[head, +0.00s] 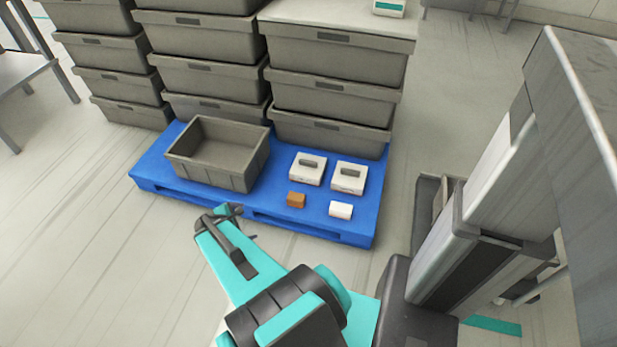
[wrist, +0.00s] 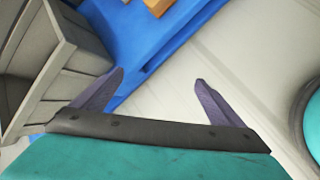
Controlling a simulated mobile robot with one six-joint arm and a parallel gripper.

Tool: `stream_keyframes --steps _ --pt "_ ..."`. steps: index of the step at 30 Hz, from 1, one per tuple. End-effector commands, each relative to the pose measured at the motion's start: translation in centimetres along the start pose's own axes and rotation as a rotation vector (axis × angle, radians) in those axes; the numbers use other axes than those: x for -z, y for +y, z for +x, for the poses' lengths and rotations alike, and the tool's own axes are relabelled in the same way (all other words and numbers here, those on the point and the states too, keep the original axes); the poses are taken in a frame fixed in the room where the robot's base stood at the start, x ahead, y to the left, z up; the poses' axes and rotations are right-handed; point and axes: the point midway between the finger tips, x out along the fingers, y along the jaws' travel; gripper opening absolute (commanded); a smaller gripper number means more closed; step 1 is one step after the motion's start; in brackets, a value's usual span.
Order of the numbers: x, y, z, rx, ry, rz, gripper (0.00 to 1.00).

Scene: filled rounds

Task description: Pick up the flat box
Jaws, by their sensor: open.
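Two low white boxes (head: 308,168) (head: 349,177), each with a grey patch on top, sit side by side on the blue pallet (head: 300,228) in the head view. A small brown box (head: 296,200) and a small white piece (head: 341,210) lie in front of them. I cannot tell for certain which one is the flat box. My gripper (head: 240,222) is open and empty near the pallet's front edge, left of the small items. In the wrist view, its two fingers (wrist: 160,78) are apart, and part of the brown box (wrist: 157,6) shows at the top edge.
An open, empty-looking grey crate (head: 217,180) stands on the pallet's left part; its wall is close to my gripper in the wrist view (wrist: 62,70). Stacked grey crates (head: 330,93) rise behind. A white-and-teal box (head: 389,8) sits on top. Floor in front is clear.

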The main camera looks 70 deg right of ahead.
Motion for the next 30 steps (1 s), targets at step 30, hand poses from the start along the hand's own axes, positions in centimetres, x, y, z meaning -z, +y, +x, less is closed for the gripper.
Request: stream_keyframes --steps 30 --pt "-20.0 9.5 18.7 -0.309 -0.405 -0.815 0.92"
